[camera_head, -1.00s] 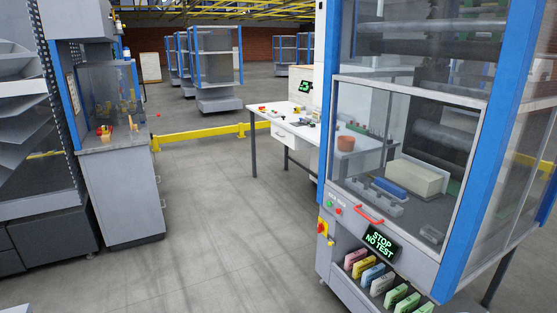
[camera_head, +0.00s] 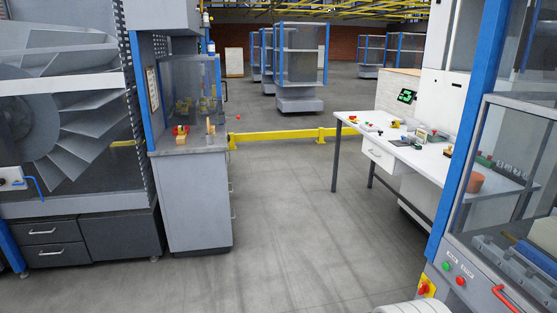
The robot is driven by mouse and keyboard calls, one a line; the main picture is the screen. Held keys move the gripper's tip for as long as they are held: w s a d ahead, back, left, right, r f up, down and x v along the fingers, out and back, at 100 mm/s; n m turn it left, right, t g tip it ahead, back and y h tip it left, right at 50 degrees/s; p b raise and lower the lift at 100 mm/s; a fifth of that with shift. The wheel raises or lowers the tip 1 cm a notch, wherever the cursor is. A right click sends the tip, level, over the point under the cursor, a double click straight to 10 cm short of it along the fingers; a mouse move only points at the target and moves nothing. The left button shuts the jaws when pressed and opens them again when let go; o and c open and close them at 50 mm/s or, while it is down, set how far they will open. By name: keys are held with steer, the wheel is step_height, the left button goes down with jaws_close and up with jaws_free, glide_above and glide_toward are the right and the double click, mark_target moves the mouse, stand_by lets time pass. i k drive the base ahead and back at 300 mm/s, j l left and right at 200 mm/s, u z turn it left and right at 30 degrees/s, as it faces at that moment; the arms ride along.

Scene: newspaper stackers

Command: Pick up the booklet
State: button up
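I cannot make out a booklet in the current head view. My gripper is not in view. A rounded white shape (camera_head: 412,307) is cut off by the bottom edge, and I cannot tell whether it is part of my arm. The white table (camera_head: 425,155) at the right holds small items, including a small dark display stand (camera_head: 421,135) and a terracotta-coloured pot (camera_head: 476,182). These are too small to identify in detail.
A glass-fronted machine with blue posts (camera_head: 467,130) stands close at the right. A grey cabinet (camera_head: 190,205) and a fan-bladed machine (camera_head: 65,120) stand at the left. A low yellow barrier (camera_head: 275,136) crosses behind. The floor (camera_head: 300,235) between is clear.

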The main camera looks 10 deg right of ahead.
mark_target(420, 133)
steer(key=i+u, duration=0.15)
steer(key=i, duration=1.25)
steer(key=i+z, duration=0.2)
steer(key=i, duration=0.5)
steer(key=i+j+z, duration=0.1)
steer(key=i+z, duration=0.15)
steer(key=i, duration=0.5)
steer(key=i+l+z, duration=0.15)
steer(key=i+z, duration=0.7)
steer(key=i+j+z, duration=0.15)
steer(key=i+z, duration=0.3)
steer(key=i+l+u, duration=0.1)
steer(key=i+l, duration=0.15)
steer(key=i, duration=0.35)
steer(key=i+l+u, duration=0.15)
steer(key=i+l, duration=0.2)
steer(key=i, duration=0.2)
steer(key=i+l+u, duration=0.1)
steer(key=i+l, duration=0.3)
steer(key=i, duration=0.15)
